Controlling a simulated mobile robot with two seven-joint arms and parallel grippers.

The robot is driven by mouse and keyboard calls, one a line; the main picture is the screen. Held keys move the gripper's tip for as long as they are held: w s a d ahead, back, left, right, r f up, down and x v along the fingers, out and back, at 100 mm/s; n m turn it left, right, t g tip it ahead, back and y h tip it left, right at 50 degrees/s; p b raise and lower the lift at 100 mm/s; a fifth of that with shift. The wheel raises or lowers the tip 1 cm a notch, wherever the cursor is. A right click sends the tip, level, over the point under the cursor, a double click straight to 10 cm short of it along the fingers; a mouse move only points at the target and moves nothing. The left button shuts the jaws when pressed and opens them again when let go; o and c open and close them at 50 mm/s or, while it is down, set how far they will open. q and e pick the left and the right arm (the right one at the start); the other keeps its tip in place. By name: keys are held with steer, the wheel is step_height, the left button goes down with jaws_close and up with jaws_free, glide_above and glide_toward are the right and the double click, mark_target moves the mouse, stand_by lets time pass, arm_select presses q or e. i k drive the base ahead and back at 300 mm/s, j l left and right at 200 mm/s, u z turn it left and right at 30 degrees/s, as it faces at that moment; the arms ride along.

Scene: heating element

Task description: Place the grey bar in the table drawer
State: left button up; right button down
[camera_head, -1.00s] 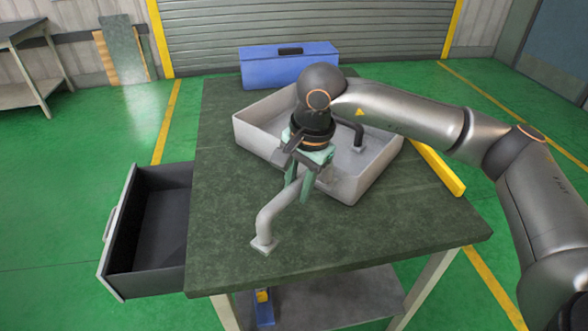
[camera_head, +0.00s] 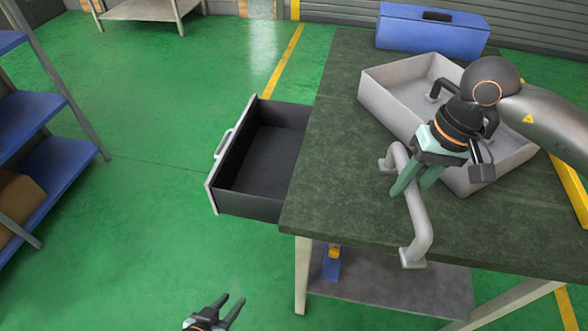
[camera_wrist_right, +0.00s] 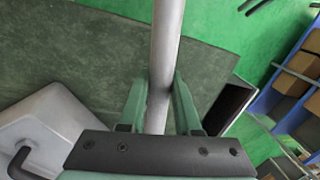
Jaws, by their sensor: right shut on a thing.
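The grey bar (camera_head: 413,203) is a bent tube with a square flange at each end. It is over the green-topped table (camera_head: 340,150), left of the tray. My right gripper (camera_head: 414,190) is shut on its middle; in the right wrist view the bar (camera_wrist_right: 165,60) runs between the two green fingers (camera_wrist_right: 160,105). I cannot tell whether the bar touches the table. The table drawer (camera_head: 262,160) is pulled out on the table's left side and looks empty. My left gripper (camera_head: 232,305) is low at the bottom edge, over the floor, with its fingers apart and empty.
A light grey tray (camera_head: 385,104) on the table holds a dark bent bar (camera_head: 441,88). A blue toolbox (camera_head: 432,30) stands behind it. A blue shelf rack (camera_head: 60,170) stands at the far left. The floor left of the drawer is clear.

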mark_target(285, 178)
steer(key=i+j+z, duration=0.15)
steer(key=j, duration=0.45)
steer(key=i+j+z, duration=0.15)
steer(key=j, duration=0.45)
steer(key=j+z, duration=0.2)
steer(key=j, duration=0.4)
